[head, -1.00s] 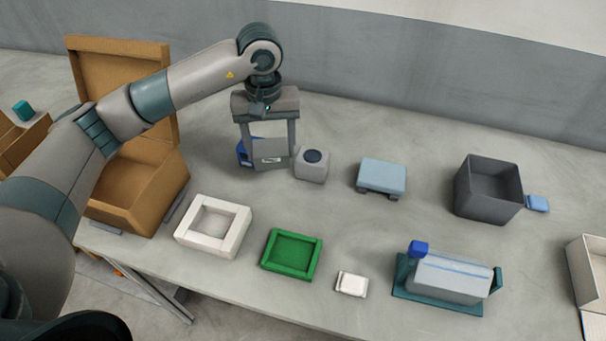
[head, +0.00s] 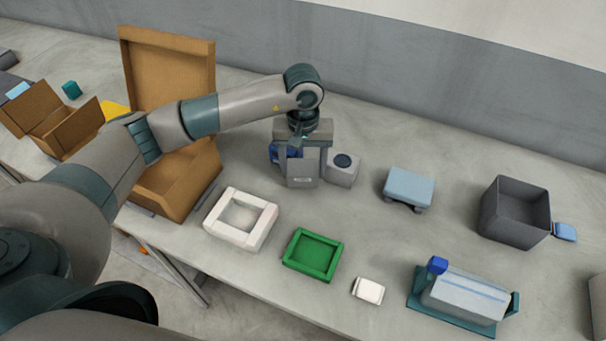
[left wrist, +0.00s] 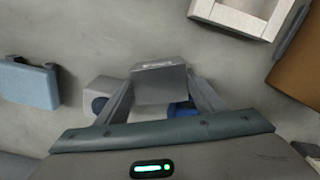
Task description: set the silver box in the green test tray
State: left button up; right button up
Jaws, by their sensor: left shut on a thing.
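The silver box (head: 302,174) is a grey block with a small label on its front, at the back of the table. My left gripper (head: 305,160) is shut on it, one finger on each side. I cannot tell whether its underside touches the table. In the left wrist view the silver box (left wrist: 160,86) sits between the fingertips (left wrist: 160,95). The green test tray (head: 312,255) is empty and lies nearer the front edge, in front of the gripper. My right gripper is not in view.
A grey block with a dark round top (head: 343,170) stands close right of the silver box; a blue object (head: 275,153) is close left. A white frame tray (head: 240,219) is left of the green tray, a small white block (head: 369,290) right. Table between gripper and green tray is clear.

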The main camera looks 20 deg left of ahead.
aim_at(303, 176)
pick_arm(q)
notch_tip(303, 176, down, 3)
jog(key=shift+r+p, duration=0.1)
jog(key=shift+p, duration=0.55)
jog(key=shift+f, duration=0.35)
jog(key=shift+f+b, duration=0.15)
jog(key=shift+b, duration=0.15)
jog(key=o, duration=1.1)
